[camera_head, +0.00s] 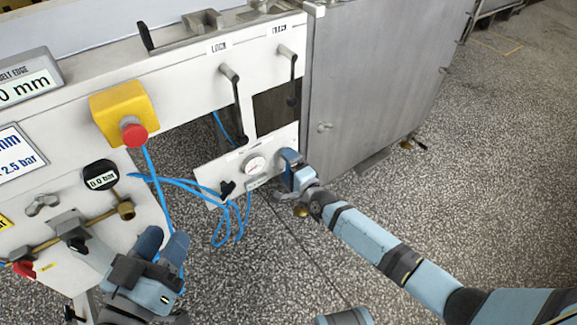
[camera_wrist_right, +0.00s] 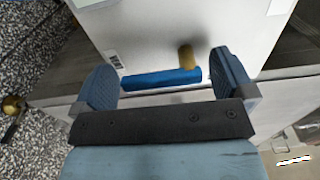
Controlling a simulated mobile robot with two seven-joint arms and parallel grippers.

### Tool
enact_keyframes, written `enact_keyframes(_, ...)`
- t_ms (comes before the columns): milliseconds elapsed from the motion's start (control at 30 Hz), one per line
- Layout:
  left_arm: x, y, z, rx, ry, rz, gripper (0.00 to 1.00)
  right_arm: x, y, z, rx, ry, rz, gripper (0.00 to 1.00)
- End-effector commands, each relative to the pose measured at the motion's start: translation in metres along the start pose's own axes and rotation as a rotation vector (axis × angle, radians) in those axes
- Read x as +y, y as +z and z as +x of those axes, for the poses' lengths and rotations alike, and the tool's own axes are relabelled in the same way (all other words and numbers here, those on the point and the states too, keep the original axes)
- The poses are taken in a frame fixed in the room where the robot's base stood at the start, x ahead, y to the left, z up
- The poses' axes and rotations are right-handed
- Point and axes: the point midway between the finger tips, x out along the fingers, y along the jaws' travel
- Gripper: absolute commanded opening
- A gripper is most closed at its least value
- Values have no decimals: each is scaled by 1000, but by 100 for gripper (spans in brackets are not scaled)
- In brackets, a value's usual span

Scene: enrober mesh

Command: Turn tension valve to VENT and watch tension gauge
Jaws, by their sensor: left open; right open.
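The tension gauge (camera_head: 255,166) is a round white dial on a small white panel (camera_head: 212,175); its reading is too small to make out. A blue bar-shaped handle (camera_wrist_right: 160,79), which looks like the valve lever, lies across the space between my right fingers in the right wrist view, beside a brass stub (camera_wrist_right: 186,56). My right gripper (camera_head: 292,172) is at the panel's right end, right of the gauge, open around the handle; it hides the handle in the head view. My left gripper (camera_head: 166,250) is open and empty at lower left, apart from the panel.
A black knob (camera_head: 227,188) and loose blue hoses (camera_head: 180,182) are left of the gauge. A red emergency button on a yellow box (camera_head: 118,104) is upper left. Two lock levers (camera_head: 236,105) hang above.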

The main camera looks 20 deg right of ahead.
Motion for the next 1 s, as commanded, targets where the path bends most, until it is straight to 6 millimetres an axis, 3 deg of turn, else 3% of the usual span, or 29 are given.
enact_keyframes(167,1,-8,0,12,-1,2,43,-1,0,-14,0,1,-1,100)
enact_keyframes(500,6,-38,-4,119,-9,8,43,-2,0,-90,-1,4,0,100)
enact_keyframes(700,8,-50,-5,162,-10,11,43,-1,0,-124,0,2,-1,100)
enact_keyframes(1000,9,-54,-5,183,-11,14,43,0,0,-139,0,1,0,100)
